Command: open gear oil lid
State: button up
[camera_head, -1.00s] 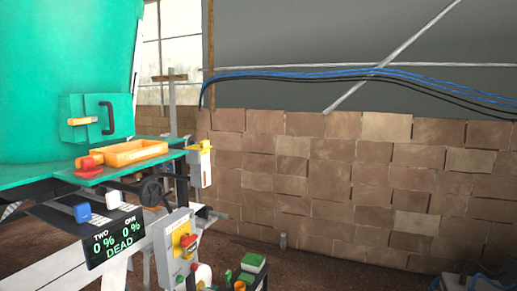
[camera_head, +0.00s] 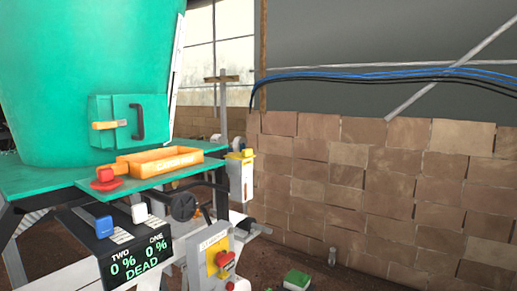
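A green machine (camera_head: 85,60) with a large drum fills the left side. On its drum is a green hatch (camera_head: 120,115) with a dark handle and a yellow latch; it looks shut. No gear oil lid can be read by label. A pale box with a yellow top (camera_head: 241,170) hangs at the right end of the machine's green shelf; I cannot tell whether it is the gear oil container. My gripper is not in view.
An orange tray (camera_head: 160,162) and a red knob (camera_head: 106,178) sit on the green shelf. Below are a black display (camera_head: 138,255) reading "DEAD" and a yellow switch box (camera_head: 218,262). A brick wall (camera_head: 380,190) stands behind to the right, with some dark floor before it.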

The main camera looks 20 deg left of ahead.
aim_at(247, 153)
jog(key=u, duration=0.45)
jog(key=i, duration=1)
jog(key=u, duration=0.8)
